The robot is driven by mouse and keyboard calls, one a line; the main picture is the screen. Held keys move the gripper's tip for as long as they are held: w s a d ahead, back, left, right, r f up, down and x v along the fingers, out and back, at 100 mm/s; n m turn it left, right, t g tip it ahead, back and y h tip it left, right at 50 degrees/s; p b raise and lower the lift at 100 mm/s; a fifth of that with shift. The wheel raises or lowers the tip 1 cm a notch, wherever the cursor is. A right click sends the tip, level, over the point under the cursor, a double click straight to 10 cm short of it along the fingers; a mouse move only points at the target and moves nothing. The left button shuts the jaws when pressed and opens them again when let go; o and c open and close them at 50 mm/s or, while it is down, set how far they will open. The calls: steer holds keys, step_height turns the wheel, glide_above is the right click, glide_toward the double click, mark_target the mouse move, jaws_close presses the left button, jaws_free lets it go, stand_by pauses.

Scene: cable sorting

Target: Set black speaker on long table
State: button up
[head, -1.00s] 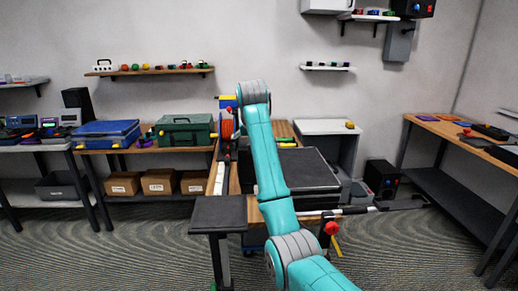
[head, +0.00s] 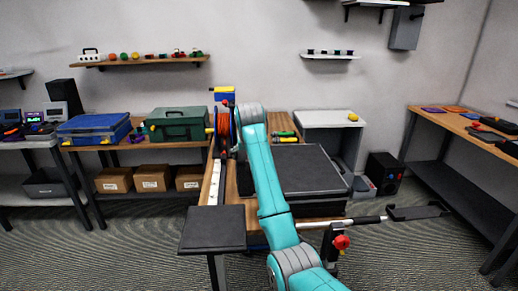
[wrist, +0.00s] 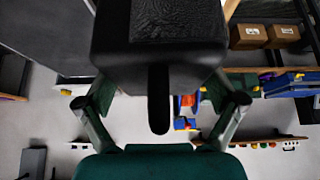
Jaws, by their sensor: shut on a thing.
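In the wrist view a black boxy thing, taken as the black speaker (wrist: 110,50), fills the top middle. It has a rough dark patch and a short black rod. My gripper (wrist: 160,88) is shut on it, with a finger on each side. In the head view my teal arm hides the gripper, and I cannot make out the held speaker. A long wooden-topped table (head: 465,128) stands at the right, with dark and coloured items on it. Another wooden table (head: 240,180) stands in the middle, partly behind my arm. I cannot tell which is the long table.
A black flat-topped stand (head: 212,230) is close in front, left of my arm. A large dark case (head: 310,168) covers much of the middle table.

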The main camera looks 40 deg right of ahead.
step_height(320, 180, down, 14)
steer(key=shift+f, duration=0.15)
stand_by(0.7)
steer(key=shift+f, duration=0.1)
steer(key=o, duration=1.5)
steer(key=shift+f, duration=0.1)
steer(key=shift+c, duration=0.2)
steer(key=v, duration=1.2)
steer(key=shift+s, duration=0.1)
